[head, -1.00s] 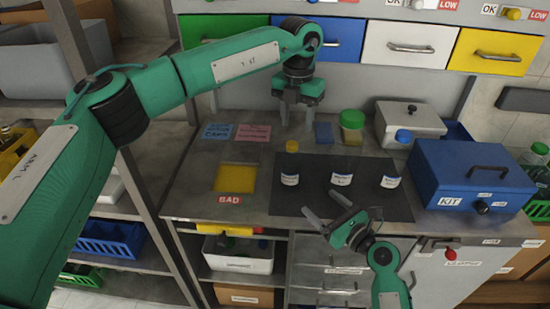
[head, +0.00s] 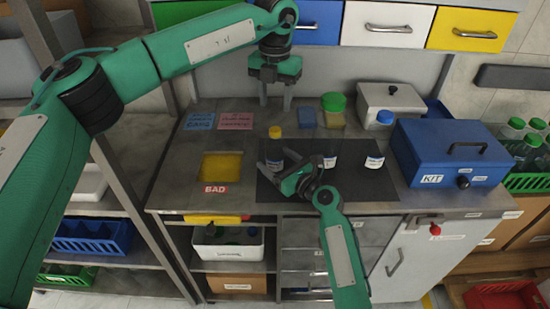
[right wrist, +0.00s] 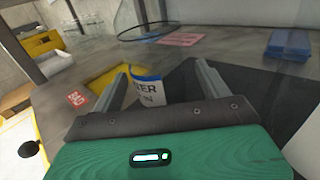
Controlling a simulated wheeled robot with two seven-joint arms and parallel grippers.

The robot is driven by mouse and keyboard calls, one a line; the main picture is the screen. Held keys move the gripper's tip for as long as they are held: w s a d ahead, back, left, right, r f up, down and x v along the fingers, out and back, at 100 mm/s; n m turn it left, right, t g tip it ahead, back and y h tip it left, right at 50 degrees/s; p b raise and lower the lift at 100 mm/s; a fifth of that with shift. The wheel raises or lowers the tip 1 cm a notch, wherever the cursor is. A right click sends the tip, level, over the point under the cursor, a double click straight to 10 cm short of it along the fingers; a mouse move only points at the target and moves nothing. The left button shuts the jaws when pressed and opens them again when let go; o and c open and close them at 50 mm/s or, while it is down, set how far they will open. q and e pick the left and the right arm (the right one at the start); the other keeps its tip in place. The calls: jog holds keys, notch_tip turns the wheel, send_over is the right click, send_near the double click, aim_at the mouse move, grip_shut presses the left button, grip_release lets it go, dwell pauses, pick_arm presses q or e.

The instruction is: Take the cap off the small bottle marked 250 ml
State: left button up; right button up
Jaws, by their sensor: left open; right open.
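Three clear bottles stand on a dark mat (head: 385,190). No 250 ml marking is readable. My right gripper (head: 278,161) is open low at the left bottle, whose lower part it partly hides. In the right wrist view, a labelled bottle (right wrist: 149,89) shows between the open fingers; its cap cannot be made out.
A yellow BAD area (head: 222,166) lies left of the mat. A blue KIT box (head: 425,160) stands right.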

jog(key=shift+x, duration=0.75)
jog(key=shift+c, duration=0.4)
